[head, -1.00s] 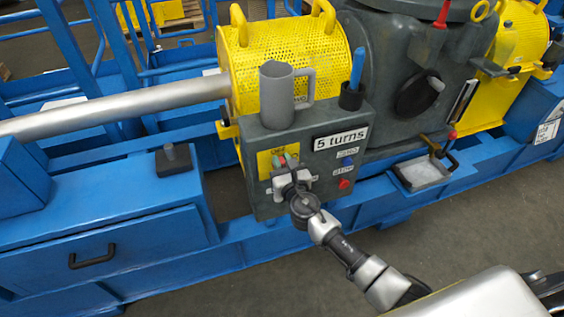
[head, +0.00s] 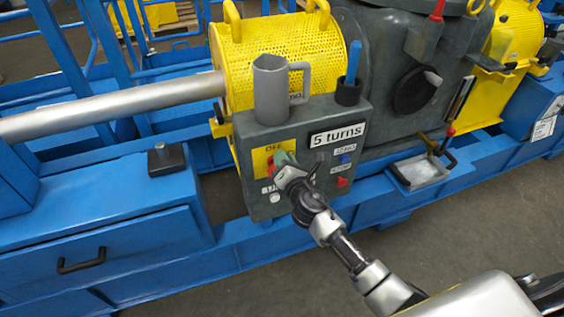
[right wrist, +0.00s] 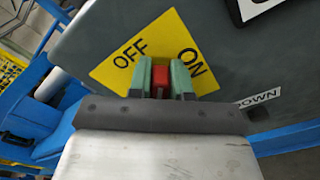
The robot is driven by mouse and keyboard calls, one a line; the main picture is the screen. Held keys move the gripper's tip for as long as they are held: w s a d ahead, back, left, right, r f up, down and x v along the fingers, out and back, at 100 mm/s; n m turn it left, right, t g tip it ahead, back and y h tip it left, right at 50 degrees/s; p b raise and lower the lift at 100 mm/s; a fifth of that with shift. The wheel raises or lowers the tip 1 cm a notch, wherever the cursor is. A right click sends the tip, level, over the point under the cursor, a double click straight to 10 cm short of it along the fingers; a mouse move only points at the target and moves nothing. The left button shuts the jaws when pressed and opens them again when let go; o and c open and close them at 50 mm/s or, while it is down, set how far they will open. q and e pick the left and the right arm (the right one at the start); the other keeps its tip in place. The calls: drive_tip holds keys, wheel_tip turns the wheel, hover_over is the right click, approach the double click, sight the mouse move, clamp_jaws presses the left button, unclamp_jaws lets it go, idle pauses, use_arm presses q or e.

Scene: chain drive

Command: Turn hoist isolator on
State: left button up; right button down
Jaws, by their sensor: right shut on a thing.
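The isolator's yellow plate (head: 260,160), marked OFF and ON, is on the front of the grey control box (head: 240,190). It also shows in the right wrist view (right wrist: 108,70). The red isolator handle (right wrist: 159,77) stands between the green fingertips of my right gripper (right wrist: 160,80), which is shut on it. In that view the handle lies between the words OFF and ON; its exact pointing is partly hidden by the fingers. In the head view my right gripper (head: 280,163) covers much of the plate. My left gripper is not in view.
A grey mug (head: 271,90) and a blue tool in a black cup (head: 349,92) stand on the box. Blue and red buttons (head: 342,182) sit right of my gripper.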

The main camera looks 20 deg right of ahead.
drive_tip(key=m, duration=0.2)
drive_tip(key=m+b, duration=0.1)
drive_tip(key=shift+d+f, duration=0.25)
drive_tip(key=shift+f, duration=0.1)
drive_tip(key=m, duration=0.2)
drive_tip(key=shift+d+f+m+b, duration=0.15)
drive_tip(key=shift+f+m+b, duration=0.15)
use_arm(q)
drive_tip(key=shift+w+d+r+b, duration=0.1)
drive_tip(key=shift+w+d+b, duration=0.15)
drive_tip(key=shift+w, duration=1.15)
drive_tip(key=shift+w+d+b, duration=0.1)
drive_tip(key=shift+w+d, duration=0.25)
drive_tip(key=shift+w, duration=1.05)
use_arm(e)
drive_tip(key=shift+d+f+m, duration=0.1)
drive_tip(key=shift+f+m, duration=0.1)
drive_tip(key=shift+m, duration=0.8)
drive_tip(key=shift+f+m, duration=0.2)
drive_tip(key=shift+m, duration=0.8)
drive_tip(key=c, duration=1)
unclamp_jaws()
drive_tip(key=shift+c, duration=0.2)
drive_tip(key=shift+s, duration=0.1)
